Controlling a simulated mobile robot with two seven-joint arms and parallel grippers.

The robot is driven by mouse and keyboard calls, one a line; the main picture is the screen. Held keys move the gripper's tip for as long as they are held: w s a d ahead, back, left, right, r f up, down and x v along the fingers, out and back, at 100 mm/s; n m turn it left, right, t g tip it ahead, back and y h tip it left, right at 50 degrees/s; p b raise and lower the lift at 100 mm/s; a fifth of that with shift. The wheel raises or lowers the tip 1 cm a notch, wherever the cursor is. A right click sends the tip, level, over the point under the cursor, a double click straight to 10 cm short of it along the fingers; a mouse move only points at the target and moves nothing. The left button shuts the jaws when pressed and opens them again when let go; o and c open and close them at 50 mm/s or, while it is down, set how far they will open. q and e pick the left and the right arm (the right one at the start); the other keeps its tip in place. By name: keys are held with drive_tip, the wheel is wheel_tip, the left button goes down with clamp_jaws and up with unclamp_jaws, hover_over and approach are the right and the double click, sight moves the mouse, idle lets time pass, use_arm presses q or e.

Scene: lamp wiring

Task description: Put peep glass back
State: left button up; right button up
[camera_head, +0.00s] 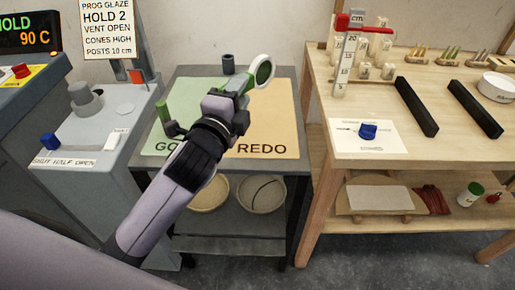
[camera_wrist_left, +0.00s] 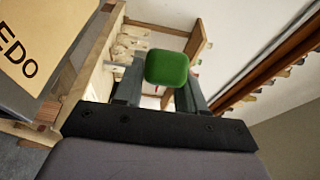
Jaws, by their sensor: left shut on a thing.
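My right gripper is in neither view.
The wooden bench (camera_head: 390,92) at right carries a red-topped gauge (camera_head: 350,50) and black bars (camera_head: 417,106). A grey kiln-side stand (camera_head: 62,178) is at left.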

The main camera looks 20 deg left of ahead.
use_arm(q)
drive_tip(key=shift+w+d+r, duration=0.25)
drive_tip(key=shift+w+r, duration=0.25)
drive_tip(key=shift+r, duration=0.1)
drive_tip(key=shift+w+d+r, duration=0.2)
drive_tip(key=shift+w+r, duration=0.25)
drive_tip(key=shift+r, duration=0.1)
drive_tip(key=b, duration=0.4)
hover_over(250, 160)
drive_tip(key=shift+h, duration=0.3)
wheel_tip(250, 160, down, 15)
drive_tip(key=shift+r, duration=0.2)
drive_tip(key=shift+f+b, duration=0.35)
drive_tip(key=shift+f, duration=0.25)
wheel_tip(250, 160, down, 4)
drive_tip(key=shift+r+b, duration=0.15)
drive_tip(key=shift+b, duration=0.6)
drive_tip(key=shift+f, duration=0.2)
drive_tip(key=shift+f+m, duration=0.1)
drive_tip(key=shift+m, duration=0.2)
drive_tip(key=o, duration=0.7)
drive_tip(key=shift+o, duration=0.5)
